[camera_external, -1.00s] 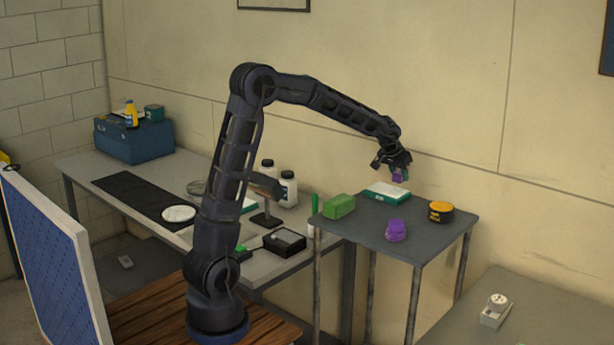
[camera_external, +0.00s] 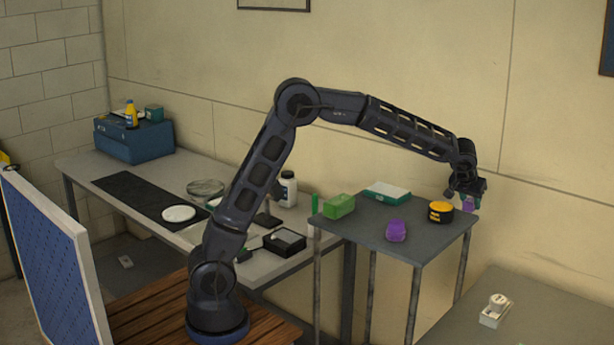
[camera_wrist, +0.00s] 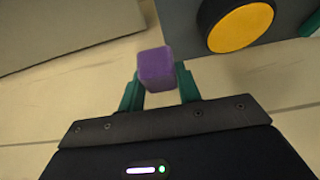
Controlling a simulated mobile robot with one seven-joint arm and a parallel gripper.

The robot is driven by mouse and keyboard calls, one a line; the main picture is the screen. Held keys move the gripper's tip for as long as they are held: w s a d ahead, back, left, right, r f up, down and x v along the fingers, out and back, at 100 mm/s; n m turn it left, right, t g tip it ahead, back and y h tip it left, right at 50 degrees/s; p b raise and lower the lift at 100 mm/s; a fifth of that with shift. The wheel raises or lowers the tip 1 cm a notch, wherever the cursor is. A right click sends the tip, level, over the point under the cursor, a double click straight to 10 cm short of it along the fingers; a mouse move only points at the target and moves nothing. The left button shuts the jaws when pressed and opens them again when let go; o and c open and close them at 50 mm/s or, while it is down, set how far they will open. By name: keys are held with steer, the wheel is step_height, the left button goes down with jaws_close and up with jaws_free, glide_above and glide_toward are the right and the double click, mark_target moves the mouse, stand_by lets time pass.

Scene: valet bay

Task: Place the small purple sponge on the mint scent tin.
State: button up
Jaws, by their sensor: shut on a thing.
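My gripper (camera_external: 467,190) is shut on a small purple sponge (camera_wrist: 156,68), a cube held between its green fingertips; it also shows under the gripper in the external view (camera_external: 468,204). The sponge is in the air, at the right of the small table, close to a round black tin with a yellow lid (camera_external: 440,212). In the wrist view this tin (camera_wrist: 240,27) is up and right of the sponge, apart from it. No mint label is readable, so I cannot tell whether it is the mint scent tin. A larger purple piece (camera_external: 396,230) lies on the table.
The small grey table (camera_external: 364,234) also bears a green block (camera_external: 339,206) and a teal box with a white top (camera_external: 388,192). A lower grey surface (camera_external: 550,318) is at the right. The long workbench (camera_external: 85,168) with bottles and boxes is at the left.

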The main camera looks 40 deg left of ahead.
glide_above(501, 296)
steer(key=s, duration=0.2)
step_height(501, 296, down, 20)
steer(key=shift+r, duration=0.15)
stand_by(0.4)
steer(key=o, duration=0.9)
steer(key=shift+o, duration=0.2)
